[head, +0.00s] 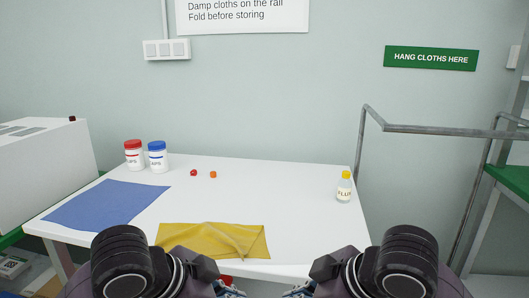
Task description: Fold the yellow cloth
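The yellow cloth (214,239) lies near the front edge of the white table (285,192). It is somewhat uneven, with creases, and my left arm hides part of its lower left. My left gripper (234,292) and my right gripper (297,292) show only slightly at the bottom of the head view, below the table's front edge. They are apart from each other, and neither visibly touches the cloth. Their fingers are mostly cut off, so I cannot tell whether they are open or shut.
A blue cloth (107,204) lies flat at the left. A red-capped jar (134,157), a blue-capped jar (157,159) and two small caps (203,174) stand behind. A yellow-capped bottle (344,188) stands right. A metal rail (430,131) is beyond. The table's middle is clear.

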